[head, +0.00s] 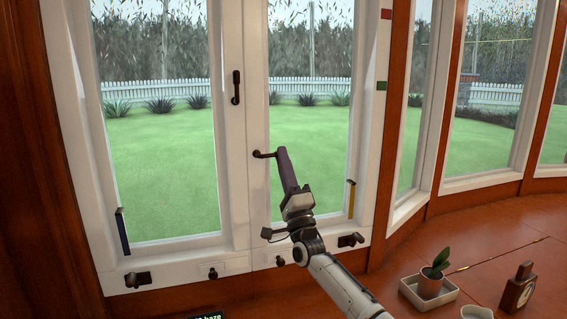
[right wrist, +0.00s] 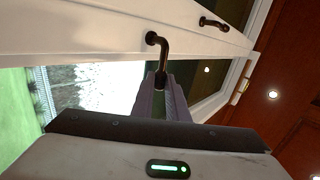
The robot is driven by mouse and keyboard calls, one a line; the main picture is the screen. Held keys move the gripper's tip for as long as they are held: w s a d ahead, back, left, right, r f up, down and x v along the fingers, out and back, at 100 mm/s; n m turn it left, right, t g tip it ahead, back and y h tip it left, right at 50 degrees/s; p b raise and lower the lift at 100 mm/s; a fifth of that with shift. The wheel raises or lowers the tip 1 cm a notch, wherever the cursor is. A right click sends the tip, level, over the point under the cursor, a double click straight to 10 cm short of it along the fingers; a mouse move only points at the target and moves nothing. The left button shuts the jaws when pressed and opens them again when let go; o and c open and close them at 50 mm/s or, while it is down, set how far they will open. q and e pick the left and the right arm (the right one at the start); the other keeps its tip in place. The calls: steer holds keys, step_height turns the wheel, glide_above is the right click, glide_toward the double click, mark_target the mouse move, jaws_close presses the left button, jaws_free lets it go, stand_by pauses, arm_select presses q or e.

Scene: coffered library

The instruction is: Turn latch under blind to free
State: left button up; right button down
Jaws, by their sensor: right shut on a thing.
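A dark lever handle (head: 264,154) sits on the middle frame of the white window and points sideways to the right. My right gripper (head: 282,153) reaches up to it from below and is shut on its free end. In the right wrist view the bent handle (right wrist: 155,42) runs down between the fingertips of my right gripper (right wrist: 160,82). A second dark handle (head: 236,87) hangs upright higher on the frame; it also shows in the right wrist view (right wrist: 213,23). No blind shows in either view. My left gripper is not in view.
Dark fittings line the window's bottom rail, one at the left (head: 138,279) and one at the right (head: 350,240). Coloured tabs, blue (head: 122,231) and yellow (head: 351,199), mark the frame. A potted plant (head: 432,279) and a small clock (head: 518,288) stand on the wooden surface at right.

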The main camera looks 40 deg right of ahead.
steer(key=shift+m+g+h, duration=0.3)
steer(key=shift+m+h, duration=0.3)
steer(key=shift+m, duration=0.3)
steer(key=c, duration=2)
jaws_free()
steer(key=shift+w, duration=0.1)
steer(key=shift+f, duration=0.1)
steer(key=v, duration=1)
steer(key=shift+f, duration=0.1)
steer(key=shift+a, duration=0.1)
